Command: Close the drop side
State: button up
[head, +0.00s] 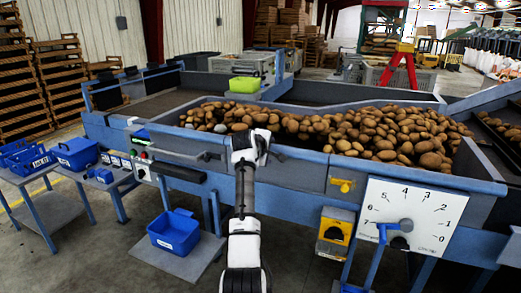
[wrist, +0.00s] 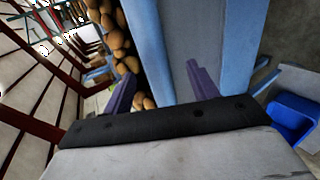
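The long blue-grey side wall (head: 300,172) of the potato grader runs along the front of the bed of potatoes (head: 340,130). I cannot tell for sure which part of it is the drop side, or whether it is down. A grey bar handle (head: 180,156) sticks out at the left part of this wall, above a dark block (head: 178,172). My gripper (head: 264,150) is at the wall's top edge, right of the handle. In the wrist view my gripper (wrist: 160,90) has its two purple fingers spread apart, with the blue-grey wall (wrist: 190,45) beyond them and nothing held.
A white dial plate (head: 408,218) with a blue pointer and a yellow switch box (head: 336,232) are at the right front. A blue bin (head: 174,232) stands on a low shelf. Blue bins (head: 75,153) sit on a table at left. A green crate (head: 244,85) is behind.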

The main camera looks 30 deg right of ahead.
jog(key=b+v, duration=0.2)
jog(key=v, duration=0.6)
jog(key=shift+r, duration=0.35)
jog(key=shift+w, duration=0.15)
